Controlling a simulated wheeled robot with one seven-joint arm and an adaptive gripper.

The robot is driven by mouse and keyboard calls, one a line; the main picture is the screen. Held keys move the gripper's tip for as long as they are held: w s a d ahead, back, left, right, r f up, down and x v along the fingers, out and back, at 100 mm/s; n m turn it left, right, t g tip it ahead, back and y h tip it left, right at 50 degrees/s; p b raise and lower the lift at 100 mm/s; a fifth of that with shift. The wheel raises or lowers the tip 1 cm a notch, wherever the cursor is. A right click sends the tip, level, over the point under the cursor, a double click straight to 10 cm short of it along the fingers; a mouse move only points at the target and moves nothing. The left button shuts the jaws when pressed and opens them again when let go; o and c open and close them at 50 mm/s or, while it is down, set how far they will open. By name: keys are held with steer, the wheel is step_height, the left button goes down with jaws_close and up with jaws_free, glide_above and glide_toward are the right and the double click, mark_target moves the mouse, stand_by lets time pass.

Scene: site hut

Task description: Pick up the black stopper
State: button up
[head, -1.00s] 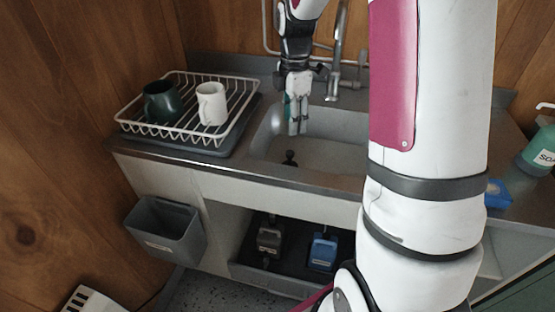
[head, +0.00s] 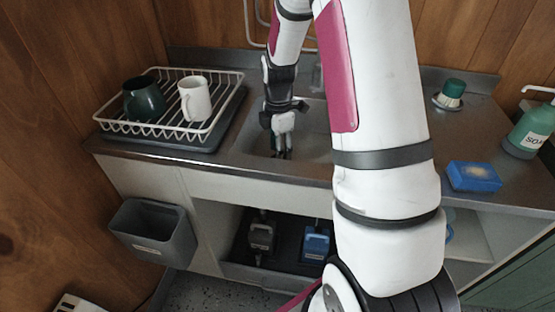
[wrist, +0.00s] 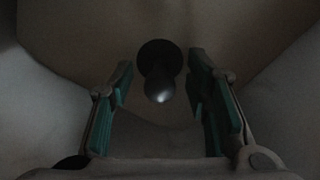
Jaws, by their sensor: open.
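The black stopper (wrist: 159,68) shows in the wrist view, with a round dark base and a knob that catches the light.
A white dish rack (head: 222,120) with a green mug (head: 143,100) and a white mug (head: 195,98) stands left of the sink. A blue sponge (head: 474,177), a green-topped item (head: 450,93) and a soap bottle (head: 530,130) are on the right counter. A grey bin (head: 152,232) hangs at the front left.

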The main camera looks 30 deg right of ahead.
steer(key=shift+f, duration=0.1)
jaws_close()
